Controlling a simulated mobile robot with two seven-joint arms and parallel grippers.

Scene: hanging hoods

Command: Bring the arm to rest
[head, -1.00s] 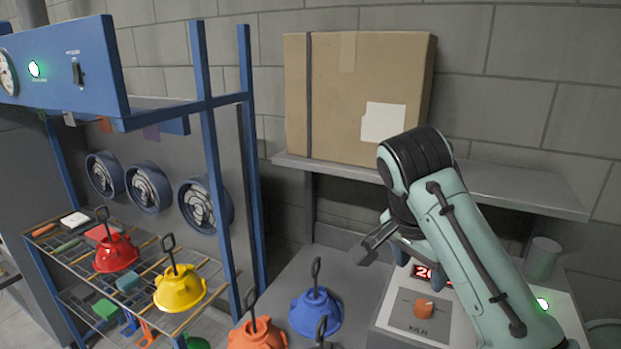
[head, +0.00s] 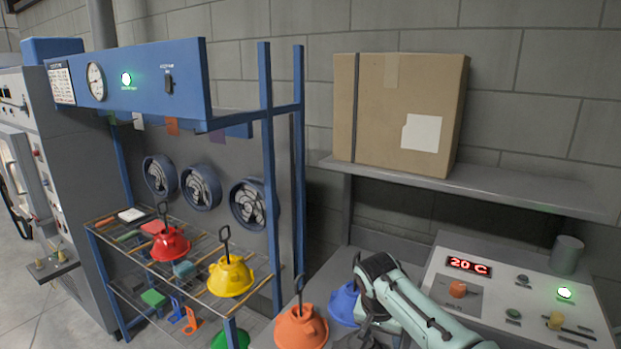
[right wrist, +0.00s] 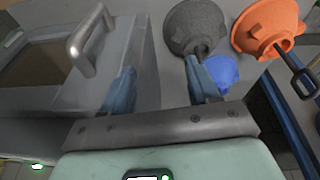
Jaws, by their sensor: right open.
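My right arm (head: 415,305) comes in from the lower right in the head view, bent low over the bench beside the blue hood (head: 344,303). My right gripper (right wrist: 160,80) is open in the right wrist view, with nothing between its two blue-grey fingers. A dark grey hood (right wrist: 197,27) lies just beyond its right finger, and the blue hood (right wrist: 222,72) is partly hidden behind that finger. An orange hood (head: 301,327) stands on the bench left of the arm. My left gripper is not in view.
A blue rack holds a red hood (head: 170,244) and a yellow hood (head: 230,275). A control panel (head: 520,290) reading 20 C lies right of the arm. A cardboard box (head: 398,110) stands on the shelf. A grey box with a handle (right wrist: 90,40) is close to the left finger.

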